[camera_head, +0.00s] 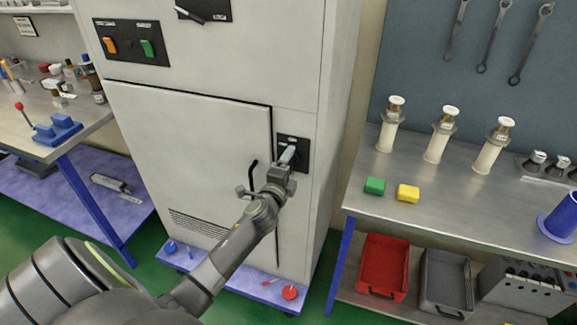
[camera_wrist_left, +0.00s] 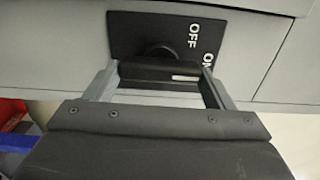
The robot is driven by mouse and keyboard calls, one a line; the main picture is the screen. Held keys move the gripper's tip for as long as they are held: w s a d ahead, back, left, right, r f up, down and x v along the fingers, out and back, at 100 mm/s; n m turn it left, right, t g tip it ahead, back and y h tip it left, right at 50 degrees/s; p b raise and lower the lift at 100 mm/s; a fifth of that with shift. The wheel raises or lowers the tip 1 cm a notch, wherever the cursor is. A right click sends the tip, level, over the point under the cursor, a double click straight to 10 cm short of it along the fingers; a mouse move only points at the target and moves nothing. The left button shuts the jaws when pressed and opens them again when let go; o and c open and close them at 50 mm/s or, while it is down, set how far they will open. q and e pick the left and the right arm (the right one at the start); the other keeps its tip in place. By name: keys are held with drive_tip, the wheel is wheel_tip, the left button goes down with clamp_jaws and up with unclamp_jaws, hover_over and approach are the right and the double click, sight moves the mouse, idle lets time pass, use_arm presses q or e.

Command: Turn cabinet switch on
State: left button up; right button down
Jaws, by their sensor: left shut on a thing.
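The cabinet switch is a black knob (camera_wrist_left: 150,70) on a black plate (camera_head: 301,147) on the right side of the grey cabinet's front. In the left wrist view the plate (camera_wrist_left: 133,32) carries white OFF and ON labels. The knob has a white mark at its right end, close to the ON label. My left gripper (camera_head: 287,156) is shut on the knob, with one finger at each end of it in the left wrist view. In the head view the gripper hides most of the knob. My right gripper is not in view.
The cabinet door (camera_head: 190,150) has a black handle (camera_head: 251,176) left of my forearm. An upper panel holds an orange and a green switch (camera_head: 147,48). A right workbench (camera_head: 440,205) bears several white cylinders and green and yellow blocks. A left bench (camera_head: 90,112) holds a blue device.

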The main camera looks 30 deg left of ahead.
use_arm(q)
drive_tip(key=shift+f, duration=0.1)
drive_tip(key=o, duration=1)
drive_tip(key=b+v, duration=0.1)
drive_tip(key=v, duration=1.6)
drive_tip(key=shift+s, duration=0.25)
drive_tip(key=shift+f, duration=0.1)
